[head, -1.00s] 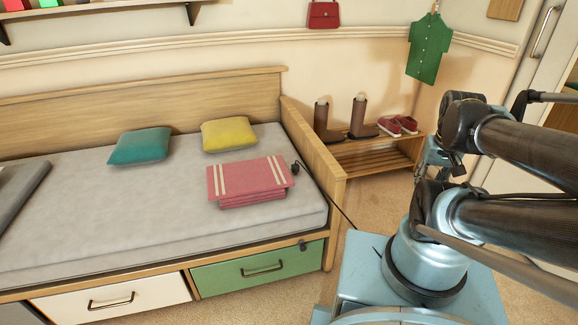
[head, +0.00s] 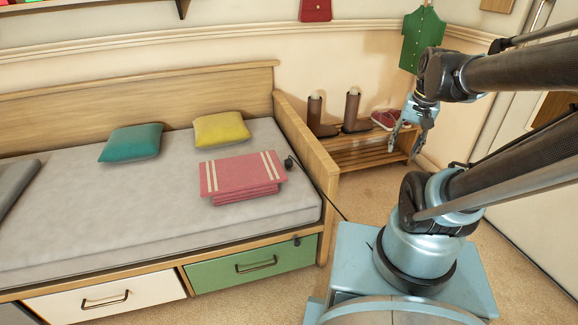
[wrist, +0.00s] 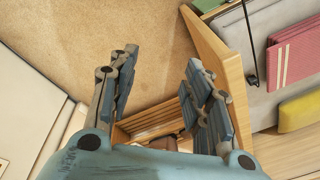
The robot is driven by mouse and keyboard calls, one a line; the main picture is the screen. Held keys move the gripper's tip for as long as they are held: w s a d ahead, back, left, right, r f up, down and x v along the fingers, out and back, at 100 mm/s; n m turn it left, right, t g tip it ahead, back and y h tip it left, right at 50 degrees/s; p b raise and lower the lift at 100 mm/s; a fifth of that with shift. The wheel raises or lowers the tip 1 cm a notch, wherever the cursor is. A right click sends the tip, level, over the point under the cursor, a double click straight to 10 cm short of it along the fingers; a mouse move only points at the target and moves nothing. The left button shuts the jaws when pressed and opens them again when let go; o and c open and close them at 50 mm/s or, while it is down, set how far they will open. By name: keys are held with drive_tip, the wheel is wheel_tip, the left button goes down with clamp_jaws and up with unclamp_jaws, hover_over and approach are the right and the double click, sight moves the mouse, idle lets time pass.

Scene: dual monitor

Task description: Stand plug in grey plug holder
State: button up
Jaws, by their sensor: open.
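A dark plug (head: 289,162) lies at the right end of the bed, beside the folded pink blanket, with a black cord running over the bed's end. It also shows in the wrist view (wrist: 252,80). A small dark grey fitting (head: 297,240) sits on the bed's front rail above the green drawer; I cannot tell whether it is the plug holder. My gripper (head: 410,143) is open and empty, in front of the shoe bench and well right of the plug. In the wrist view its fingers (wrist: 160,72) are spread apart over floor and bench.
The wooden bed end (head: 305,135) stands between my gripper and the plug. The pink blanket (head: 243,178) and yellow pillow (head: 222,130) lie on the mattress. The shoe bench (head: 368,153) holds brown boots and red shoes.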

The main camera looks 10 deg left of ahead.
drive_tip(key=w+a+m+g+y, duration=0.2)
drive_tip(key=w+a+m, duration=0.3)
drive_tip(key=w+a, duration=1.15)
drive_tip(key=m+g+y, duration=0.1)
drive_tip(key=m+g, duration=0.1)
drive_tip(key=m, duration=0.3)
hover_over(289, 160)
drive_tip(key=w+d, duration=0.1)
drive_tip(key=d, duration=0.1)
wheel_tip(289, 160, down, 23)
drive_tip(key=shift+n, duration=0.3)
drive_tip(key=shift+w+x, duration=0.2)
drive_tip(key=shift+x, duration=2.5)
clamp_jaws()
